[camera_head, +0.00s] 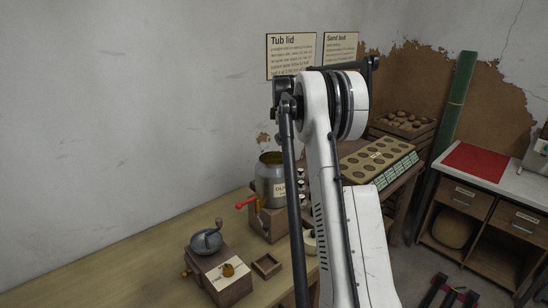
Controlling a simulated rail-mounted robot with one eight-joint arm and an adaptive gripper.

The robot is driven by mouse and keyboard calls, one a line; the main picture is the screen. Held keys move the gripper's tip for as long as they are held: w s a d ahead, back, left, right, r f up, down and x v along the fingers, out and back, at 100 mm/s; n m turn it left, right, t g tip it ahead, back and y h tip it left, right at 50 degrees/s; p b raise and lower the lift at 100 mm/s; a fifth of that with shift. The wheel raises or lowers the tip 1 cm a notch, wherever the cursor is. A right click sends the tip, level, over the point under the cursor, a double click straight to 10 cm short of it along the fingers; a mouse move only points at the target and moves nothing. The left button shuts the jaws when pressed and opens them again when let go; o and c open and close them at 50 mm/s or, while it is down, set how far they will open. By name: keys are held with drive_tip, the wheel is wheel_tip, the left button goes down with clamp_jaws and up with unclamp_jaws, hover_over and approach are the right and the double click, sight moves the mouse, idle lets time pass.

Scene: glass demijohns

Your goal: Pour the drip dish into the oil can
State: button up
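A metal can with a partly hidden label starting "OI" (270,180) stands upright on a wooden stand, with an open, dark top; it appears to be the oil can. A red-handled tap (246,202) sticks out to its left. A small square, shallow dark dish (267,266) lies on the table in front of the stand; it may be the drip dish. What it holds is too small to tell. My white arm rises through the middle and covers the area right of the can. I cannot make out my gripper.
A hand mill with a metal bowl and crank (207,241) stands left of the dish on the wooden table (130,270). An egg-tray-like board (377,158) and a crate of round things (403,122) are behind my arm. The table's left part is clear.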

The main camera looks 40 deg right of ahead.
drive_tip(key=shift+w+d+f+g+y+p, duration=0.3)
drive_tip(key=shift+d+f+y+p, duration=0.1)
drive_tip(key=shift+d+f, duration=0.1)
drive_tip(key=shift+w+d+f+g+y+p, duration=0.2)
drive_tip(key=shift+w+d+f+y+p, duration=0.1)
drive_tip(key=shift+d+f+y, duration=0.15)
drive_tip(key=shift+w+d+f+g+y+p, duration=0.15)
drive_tip(key=shift+w+d+g+y+p, duration=0.35)
drive_tip(key=shift+p, duration=0.9)
drive_tip(key=shift+s+d+f+y+p, duration=0.1)
drive_tip(key=shift+d+f+y+p, duration=0.2)
drive_tip(key=shift+p, duration=0.4)
